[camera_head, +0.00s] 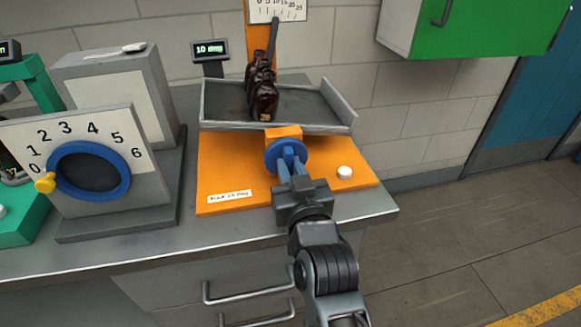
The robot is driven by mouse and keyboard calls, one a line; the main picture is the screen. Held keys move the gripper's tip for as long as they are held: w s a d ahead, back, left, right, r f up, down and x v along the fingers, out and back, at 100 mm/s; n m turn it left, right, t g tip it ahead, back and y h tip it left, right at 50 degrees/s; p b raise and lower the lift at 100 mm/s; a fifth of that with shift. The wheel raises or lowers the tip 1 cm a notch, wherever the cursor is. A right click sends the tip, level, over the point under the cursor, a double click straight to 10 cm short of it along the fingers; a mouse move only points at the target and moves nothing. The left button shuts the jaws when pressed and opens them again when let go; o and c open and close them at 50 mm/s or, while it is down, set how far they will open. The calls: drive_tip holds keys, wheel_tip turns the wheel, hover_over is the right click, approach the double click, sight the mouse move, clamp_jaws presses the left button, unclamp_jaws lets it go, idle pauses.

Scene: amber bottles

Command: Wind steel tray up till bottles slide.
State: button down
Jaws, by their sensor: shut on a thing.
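The steel tray (320,122) stands on an orange base (228,172) and is tilted, its left end higher than its right. Several dark amber bottles (264,98) stand close together in a row across the tray, left of its middle. A blue round knob (271,157) sits on the front of the orange stand below the tray. My gripper (290,160) is shut on the knob from the front, hiding part of it. A scale with a dark pointer (275,32) rises behind the tray. A small display (209,48) reads about 10 deg.
A grey device with a numbered dial and blue ring (126,176) stands at the left, beside a green device (32,210). A white button (344,172) is on the base's right. A green cabinet (478,25) hangs at the upper right.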

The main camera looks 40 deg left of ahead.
drive_tip(key=shift+f+m, duration=0.15)
drive_tip(key=shift+m, duration=0.35)
drive_tip(key=c, duration=1)
unclamp_jaws()
drive_tip(key=shift+c, duration=0.2)
drive_tip(key=shift+b+v, duration=0.6)
drive_tip(key=shift+v, duration=3.35)
